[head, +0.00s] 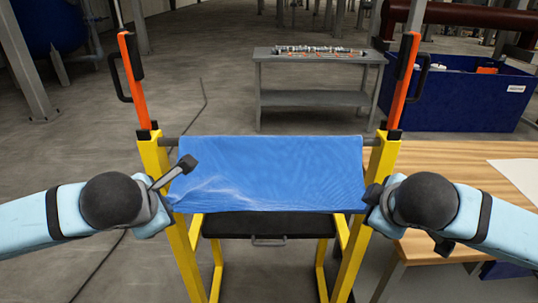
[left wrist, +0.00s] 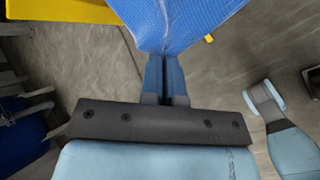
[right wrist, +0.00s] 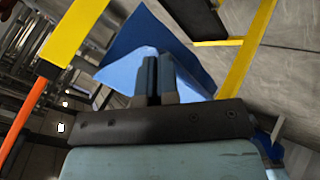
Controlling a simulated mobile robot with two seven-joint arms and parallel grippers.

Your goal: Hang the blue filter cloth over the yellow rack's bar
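The blue filter cloth (head: 270,175) is spread wide at the front of the yellow rack (head: 385,160). Its top edge lies along the grey bar (head: 371,142), whose ends show at both sides. I cannot tell whether any cloth lies behind the bar. My left gripper (head: 168,203) is shut on the cloth's near left corner; the left wrist view shows the cloth (left wrist: 180,22) gathered at the fingertips (left wrist: 166,62). My right gripper (head: 369,197) is shut on the near right corner; the cloth (right wrist: 128,72) also shows at its fingertips (right wrist: 158,65).
Orange uprights (head: 133,80) with black handles rise from both rack posts. A black tray (head: 268,225) sits below the cloth. A wooden table (head: 440,160) stands close on the right. A grey bench (head: 315,97) and a blue bin (head: 455,95) are behind.

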